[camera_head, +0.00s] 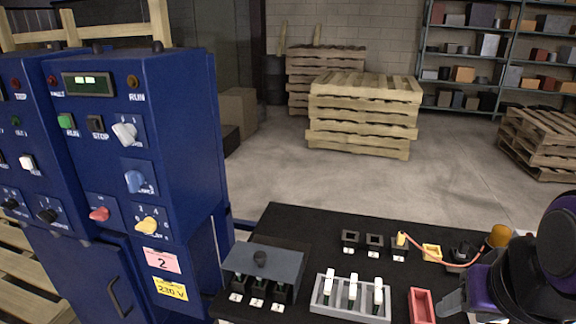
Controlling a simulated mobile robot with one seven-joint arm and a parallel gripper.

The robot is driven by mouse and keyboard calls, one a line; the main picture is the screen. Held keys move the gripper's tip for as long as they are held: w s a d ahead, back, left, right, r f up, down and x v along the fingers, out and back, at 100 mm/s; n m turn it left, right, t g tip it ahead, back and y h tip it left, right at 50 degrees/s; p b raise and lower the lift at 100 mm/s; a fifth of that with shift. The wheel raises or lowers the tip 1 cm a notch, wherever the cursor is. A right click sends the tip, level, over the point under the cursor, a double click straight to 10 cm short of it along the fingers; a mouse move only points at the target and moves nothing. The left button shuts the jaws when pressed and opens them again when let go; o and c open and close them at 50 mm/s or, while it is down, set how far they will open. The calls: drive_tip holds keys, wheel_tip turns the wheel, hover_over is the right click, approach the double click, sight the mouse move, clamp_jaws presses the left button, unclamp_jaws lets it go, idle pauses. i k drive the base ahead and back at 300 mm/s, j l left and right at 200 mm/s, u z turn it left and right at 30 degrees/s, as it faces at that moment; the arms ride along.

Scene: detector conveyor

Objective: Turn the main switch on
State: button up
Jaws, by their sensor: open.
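A blue control cabinet (185,110) stands at the left. Its front carries a white rotary knob (125,132), a light blue knob (136,181), a yellow knob (147,226) and a red knob (99,214). Above them are a green RUN button (66,121), a dark STOP button (97,124) and a lit display (88,84). The small labels are too blurred to tell which knob is the main switch. My gripper (452,304) is at the lower right, partly cut off by the frame, open and far from the cabinet.
A black table (325,225) fills the lower middle. It bears a grey box with a dark knob (262,266), a grey rack (327,309) with white-topped pieces, and a red tray (421,306). Pallets (362,115) stand behind on open floor.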

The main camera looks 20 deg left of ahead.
sight(102, 214)
drive_tip(key=k+j+u, duration=0.1)
drive_tip(key=k+u, duration=0.4)
drive_tip(key=u, duration=1.25)
drive_tip(key=l+u, duration=0.1)
drive_tip(key=l, duration=0.2)
drive_tip(key=k+l+u, duration=0.15)
drive_tip(key=i+j+u, duration=0.15)
drive_tip(key=i+u, duration=0.65)
drive_tip(key=i+j, duration=0.1)
drive_tip(key=j, duration=0.2)
drive_tip(key=i+j+u, duration=0.1)
drive_tip(key=j, duration=0.2)
drive_tip(key=k+l, duration=0.1)
drive_tip(key=l, duration=0.55)
